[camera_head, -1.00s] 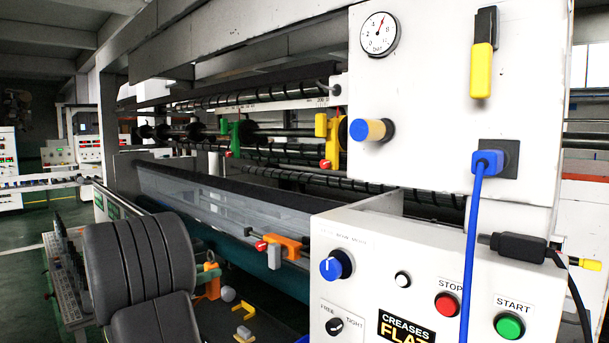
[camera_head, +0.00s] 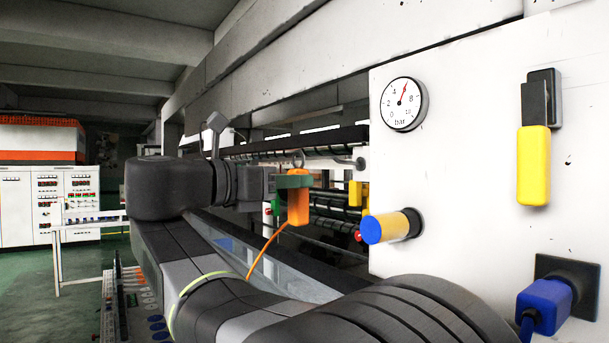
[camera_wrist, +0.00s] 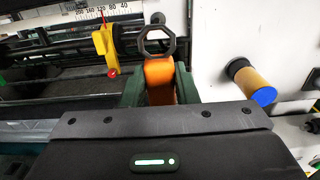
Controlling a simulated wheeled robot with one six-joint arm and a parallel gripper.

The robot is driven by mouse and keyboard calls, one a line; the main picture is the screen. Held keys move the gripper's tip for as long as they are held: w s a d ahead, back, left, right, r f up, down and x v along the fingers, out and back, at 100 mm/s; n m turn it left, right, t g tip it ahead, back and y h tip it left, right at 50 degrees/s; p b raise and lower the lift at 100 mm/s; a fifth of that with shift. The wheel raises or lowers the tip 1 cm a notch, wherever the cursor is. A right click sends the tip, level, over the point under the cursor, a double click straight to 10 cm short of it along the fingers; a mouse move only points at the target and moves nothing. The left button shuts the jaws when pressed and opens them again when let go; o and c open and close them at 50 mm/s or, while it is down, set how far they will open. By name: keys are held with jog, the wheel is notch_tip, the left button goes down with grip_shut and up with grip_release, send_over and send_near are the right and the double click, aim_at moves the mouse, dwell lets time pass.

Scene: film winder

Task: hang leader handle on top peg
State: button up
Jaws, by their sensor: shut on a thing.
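The leader handle (camera_head: 298,208) is an orange block with a metal ring (camera_head: 297,159) on top and an orange cord trailing down to the left. My gripper (camera_head: 294,181) is shut on it with green fingers, and it hangs upright, ring up. The wrist view shows the orange handle (camera_wrist: 159,80) between the fingers, its dark ring (camera_wrist: 157,41) beyond them. A dark rod-like peg (camera_head: 346,162) juts left from the white panel, to the right of the ring in the head view. I see a gap between ring and peg there; depth is unclear.
A tan cylinder with a blue end (camera_head: 390,227) sticks out of the white panel (camera_head: 450,170), right of the handle. A yellow clamp (camera_wrist: 106,48) with a red tip sits left of the ring. A gauge (camera_head: 403,104) and a yellow-handled switch (camera_head: 534,165) are on the panel.

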jog(key=shift+a, duration=0.1)
jog(key=shift+x, duration=2.8)
jog(key=shift+x, duration=1.5)
jog(key=shift+x, duration=1)
jog(key=shift+f, duration=0.2)
